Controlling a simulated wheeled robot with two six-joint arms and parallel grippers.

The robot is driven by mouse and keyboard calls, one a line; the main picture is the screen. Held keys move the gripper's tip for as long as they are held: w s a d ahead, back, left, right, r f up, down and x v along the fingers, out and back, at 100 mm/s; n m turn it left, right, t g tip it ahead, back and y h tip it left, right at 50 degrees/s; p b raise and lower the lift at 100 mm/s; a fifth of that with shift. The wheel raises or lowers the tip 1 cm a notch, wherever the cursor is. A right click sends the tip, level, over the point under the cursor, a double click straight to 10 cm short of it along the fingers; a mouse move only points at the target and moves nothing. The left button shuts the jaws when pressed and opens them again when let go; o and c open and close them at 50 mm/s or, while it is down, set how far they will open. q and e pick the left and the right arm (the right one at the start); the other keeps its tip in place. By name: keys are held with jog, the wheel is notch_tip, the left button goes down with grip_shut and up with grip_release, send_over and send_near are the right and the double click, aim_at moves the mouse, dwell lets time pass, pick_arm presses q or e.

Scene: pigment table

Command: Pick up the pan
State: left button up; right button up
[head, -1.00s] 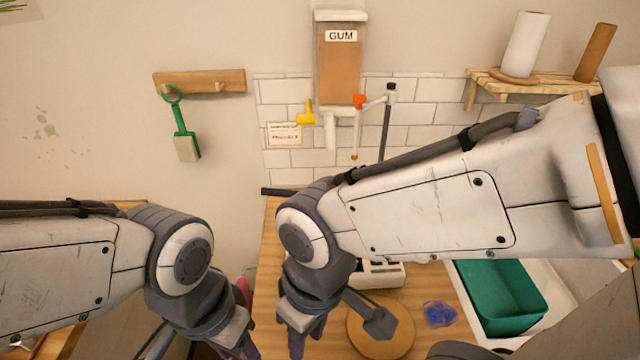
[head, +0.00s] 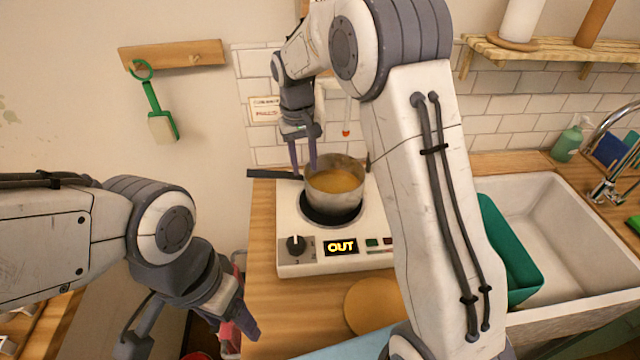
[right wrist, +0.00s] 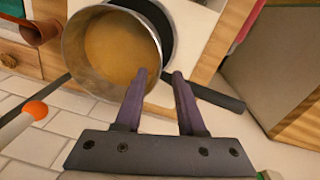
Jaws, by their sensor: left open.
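The pan (head: 345,206) is a steel pot with yellow-orange liquid in it, and it stands on the white hot plate (head: 290,262). Its black handle (head: 270,174) points left in the head view. My right gripper (head: 305,172) points down at the handle side of the rim, its purple fingers apart. In the right wrist view the pan (right wrist: 68,45) lies beyond the fingers; the handle (right wrist: 215,95) runs from the rim behind one fingertip of my right gripper (right wrist: 160,74). I cannot tell whether they touch. My left gripper (head: 236,322) is open and low at the left, away from the pan.
The hot plate's display (head: 341,247) reads "OUT". A round wooden board (head: 372,305) lies in front of it. A green tub (head: 515,260) stands in the white sink (head: 550,215) at the right. A green-handled scoop (head: 155,108) hangs on the wall.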

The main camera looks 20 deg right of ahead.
aim_at(306, 179)
notch_tip(306, 179, down, 4)
jog(key=shift+s+d+r+p, duration=0.1)
jog(key=shift+d+r+p, duration=0.1)
jog(key=shift+p, duration=0.15)
notch_tip(306, 179, down, 5)
jog(key=shift+r+p, duration=0.15)
jog(key=shift+p, duration=0.95)
jog(key=shift+d+f, duration=0.1)
jog(key=shift+f, duration=0.35)
grip_shut()
jog(key=shift+w+r, duration=0.2)
jog(key=shift+w, duration=0.05)
